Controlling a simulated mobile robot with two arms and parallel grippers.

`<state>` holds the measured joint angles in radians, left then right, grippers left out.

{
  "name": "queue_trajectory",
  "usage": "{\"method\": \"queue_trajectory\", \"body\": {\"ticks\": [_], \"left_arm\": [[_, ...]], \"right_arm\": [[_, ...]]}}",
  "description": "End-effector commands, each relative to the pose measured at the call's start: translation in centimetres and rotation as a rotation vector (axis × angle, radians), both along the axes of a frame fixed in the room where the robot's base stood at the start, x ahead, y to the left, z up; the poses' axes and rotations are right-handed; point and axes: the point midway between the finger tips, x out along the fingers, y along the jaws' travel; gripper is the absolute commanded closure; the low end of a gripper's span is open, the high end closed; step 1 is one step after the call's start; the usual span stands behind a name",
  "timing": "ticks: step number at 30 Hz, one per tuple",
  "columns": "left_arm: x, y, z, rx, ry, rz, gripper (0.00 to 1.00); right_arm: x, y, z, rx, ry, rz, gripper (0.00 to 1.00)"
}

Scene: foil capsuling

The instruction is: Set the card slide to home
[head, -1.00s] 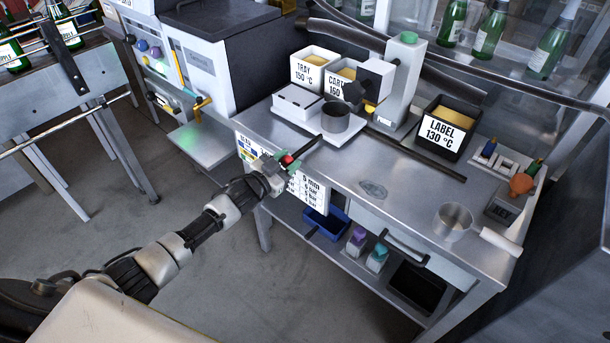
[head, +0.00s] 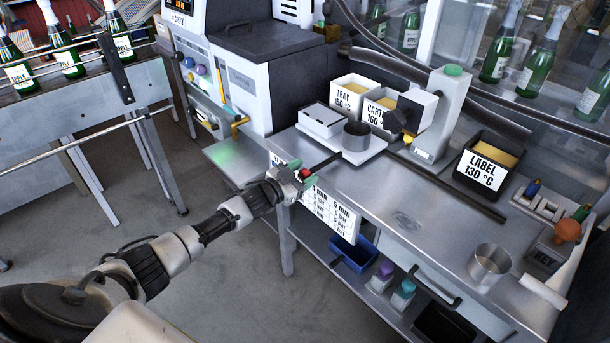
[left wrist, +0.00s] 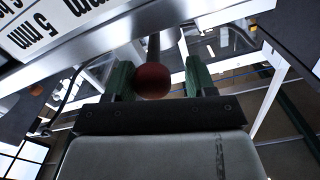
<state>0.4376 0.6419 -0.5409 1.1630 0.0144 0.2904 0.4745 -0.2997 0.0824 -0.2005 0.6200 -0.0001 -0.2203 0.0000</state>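A red ball knob (head: 305,173) sits on the end of a dark rod (head: 325,161) at the near left edge of the steel bench. I take it as the slide's handle. A white card (head: 328,212) with printed settings hangs under that edge. My left gripper (head: 301,174) is at the knob. In the left wrist view the knob (left wrist: 153,81) lies between the green fingertips, nearer the left one, with a visible gap to the right one. The fingers are apart. Which slide position is home is not readable. My right gripper is out of view.
On the bench (head: 380,200) stand a white plate with a dark cup (head: 356,136), tray and carton bins (head: 350,95), a black label bin (head: 487,165) and a metal cup (head: 489,264). A blue bin (head: 352,254) is on the shelf below. Floor at front left is clear.

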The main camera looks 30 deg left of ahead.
Motion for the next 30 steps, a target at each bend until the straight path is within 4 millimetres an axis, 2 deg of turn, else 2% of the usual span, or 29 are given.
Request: {"method": "queue_trajectory", "body": {"ticks": [8,12,24,30], "left_arm": [[-0.1,-0.2,-0.1,-0.001,0.001,-0.004,0.37],[-0.8,0.0,-0.2,-0.001,0.003,-0.004,0.37],[-7.7,2.7,-0.3,0.002,0.005,-0.003,0.37],[-9.7,3.5,-0.2,-0.001,0.003,-0.001,0.37]], "right_arm": [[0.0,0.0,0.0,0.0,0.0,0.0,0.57],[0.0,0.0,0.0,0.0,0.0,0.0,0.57],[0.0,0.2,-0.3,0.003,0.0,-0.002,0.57],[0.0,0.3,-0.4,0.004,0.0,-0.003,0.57]]}}
